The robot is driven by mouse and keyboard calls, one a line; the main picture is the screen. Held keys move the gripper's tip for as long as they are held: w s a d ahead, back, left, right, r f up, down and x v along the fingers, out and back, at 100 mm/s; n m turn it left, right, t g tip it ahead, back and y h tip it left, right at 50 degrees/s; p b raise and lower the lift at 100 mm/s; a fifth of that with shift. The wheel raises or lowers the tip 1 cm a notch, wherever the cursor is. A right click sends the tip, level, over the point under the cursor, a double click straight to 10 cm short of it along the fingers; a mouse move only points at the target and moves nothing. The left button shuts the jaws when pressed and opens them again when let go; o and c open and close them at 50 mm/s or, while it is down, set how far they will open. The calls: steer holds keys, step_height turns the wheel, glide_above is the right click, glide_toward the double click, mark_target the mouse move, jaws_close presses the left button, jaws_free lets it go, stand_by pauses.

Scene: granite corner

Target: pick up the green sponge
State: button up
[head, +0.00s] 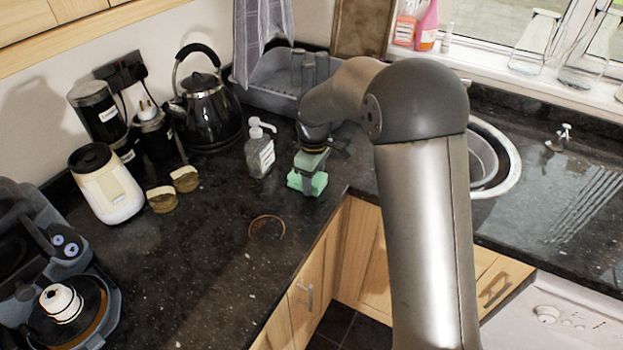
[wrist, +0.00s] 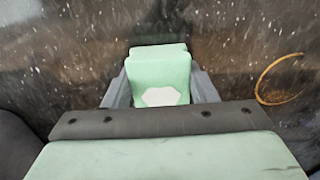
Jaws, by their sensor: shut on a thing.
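The green sponge (head: 308,183) is at the counter's inner corner, under my gripper (head: 307,180). In the wrist view the sponge (wrist: 160,72) sits between the two grey fingers of my gripper (wrist: 160,88), which are shut on it from both sides. A pale patch shows on its face. In the head view the gripper body covers the upper part of the sponge. I cannot tell whether the sponge touches the counter or is slightly raised.
A soap bottle (head: 260,150) stands close left of the gripper. A kettle (head: 205,105) and a grey dish rack (head: 275,85) are behind. A brown ring (head: 266,227) marks the counter in front. The sink (head: 492,160) is to the right.

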step_height(320, 180, up, 3)
steer(key=shift+r, duration=0.1)
steer(key=s+d+r+b, duration=0.1)
steer(key=s+r, duration=0.4)
steer(key=s, duration=0.2)
steer(key=s+d+r+b, duration=0.1)
steer(key=s+r+b, duration=0.1)
steer(key=s+r, duration=0.2)
steer(key=s, duration=0.3)
steer(key=shift+r, duration=0.35)
steer(key=shift+o, duration=1.2)
steer(key=shift+w, duration=0.1)
steer(key=shift+c, duration=0.5)
